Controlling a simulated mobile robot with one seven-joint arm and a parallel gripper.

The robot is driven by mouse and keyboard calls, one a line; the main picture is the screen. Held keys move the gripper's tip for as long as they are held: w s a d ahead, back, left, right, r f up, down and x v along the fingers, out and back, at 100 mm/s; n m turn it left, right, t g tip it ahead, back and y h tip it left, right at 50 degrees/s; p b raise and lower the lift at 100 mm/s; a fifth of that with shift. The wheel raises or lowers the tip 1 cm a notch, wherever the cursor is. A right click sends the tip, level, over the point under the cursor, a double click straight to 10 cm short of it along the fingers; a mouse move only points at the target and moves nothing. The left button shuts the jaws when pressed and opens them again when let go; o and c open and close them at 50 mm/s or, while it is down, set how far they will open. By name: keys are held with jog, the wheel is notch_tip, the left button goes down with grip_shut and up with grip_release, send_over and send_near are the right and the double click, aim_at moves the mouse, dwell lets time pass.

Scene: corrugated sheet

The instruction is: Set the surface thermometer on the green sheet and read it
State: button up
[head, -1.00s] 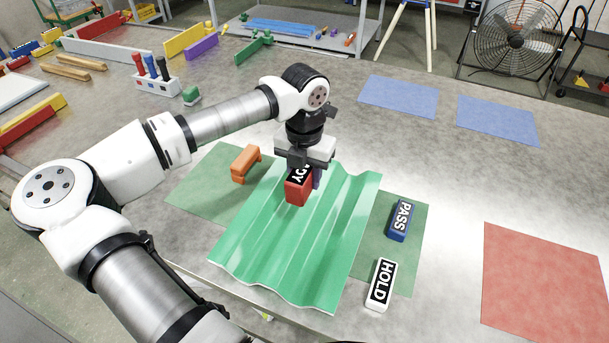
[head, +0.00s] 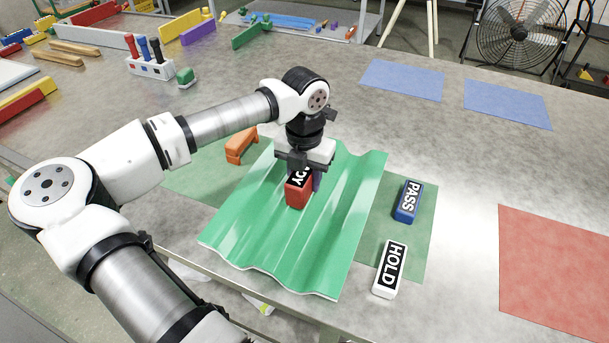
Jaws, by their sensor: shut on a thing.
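The green corrugated sheet (head: 262,240) lies on the table over a flatter green mat, its ridges running from the near edge to the far side. My gripper (head: 303,168) is above the sheet, pointing down, shut on a red block (head: 297,193) with a black label whose visible letters end in "DY". A purple piece (head: 317,181) shows just behind the block; I cannot tell whether it is part of it. The block is over the sheet's far half; whether it touches is unclear. I cannot pick out a thermometer or a reading for certain.
A red mat (head: 555,270) and two blue mats (head: 402,80) lie farther off. Bare table lies between them.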

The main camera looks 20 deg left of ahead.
jog(key=shift+f+b, duration=0.2)
jog(key=shift+b, duration=0.1)
dwell(0.4)
jog(key=o, duration=1.2)
